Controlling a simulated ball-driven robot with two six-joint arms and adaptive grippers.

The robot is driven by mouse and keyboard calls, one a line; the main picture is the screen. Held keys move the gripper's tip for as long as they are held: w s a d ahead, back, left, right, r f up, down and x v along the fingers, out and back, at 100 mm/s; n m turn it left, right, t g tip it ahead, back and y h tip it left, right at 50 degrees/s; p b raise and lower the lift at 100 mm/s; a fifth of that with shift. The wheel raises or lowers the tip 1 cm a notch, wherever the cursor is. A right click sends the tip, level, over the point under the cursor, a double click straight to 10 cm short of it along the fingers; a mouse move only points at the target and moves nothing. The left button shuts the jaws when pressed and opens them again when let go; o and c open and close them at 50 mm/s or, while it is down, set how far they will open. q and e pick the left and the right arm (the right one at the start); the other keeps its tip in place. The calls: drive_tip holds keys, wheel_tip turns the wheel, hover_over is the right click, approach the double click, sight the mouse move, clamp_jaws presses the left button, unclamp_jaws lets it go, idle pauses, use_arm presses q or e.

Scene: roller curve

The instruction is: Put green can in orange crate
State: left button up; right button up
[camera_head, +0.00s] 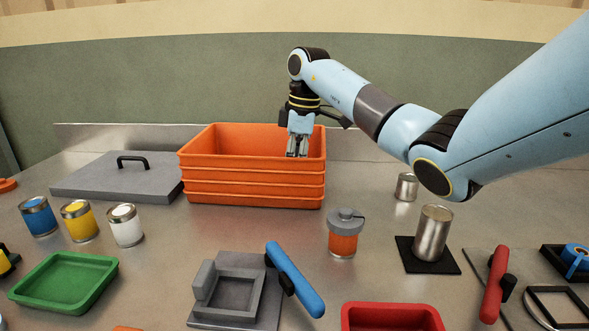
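The orange crate (252,188) stands at the back middle of the steel table. Its floor is hidden behind its front wall. My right gripper (297,154) points down over the right part of the crate, fingertips at about rim height. The fingers look close together, and no can shows between them. I cannot tell whether they are open or shut. No green can shows in this view; anything low inside the crate is hidden. My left gripper is not in view.
Blue (38,217), yellow (79,221) and white (125,225) cans stand at the left, near a grey lid (118,178) and a green tray (64,282). An orange jar (343,243) and a metal can (433,232) stand right of the crate.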

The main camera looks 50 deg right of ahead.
drive_tip(key=shift+f, duration=0.5)
drive_tip(key=shift+f, duration=0.1)
drive_tip(key=o, duration=1.3)
drive_tip(key=shift+c, duration=0.2)
drive_tip(key=r, duration=0.9)
drive_tip(key=shift+s+d+r, duration=0.2)
drive_tip(key=shift+s+d, duration=0.2)
wheel_tip(320, 180, up, 2)
drive_tip(key=shift+s+r+p, duration=0.1)
drive_tip(key=shift+r+p, duration=0.1)
drive_tip(key=shift+p, duration=0.75)
drive_tip(key=shift+d+r, duration=0.1)
drive_tip(key=shift+r, duration=0.1)
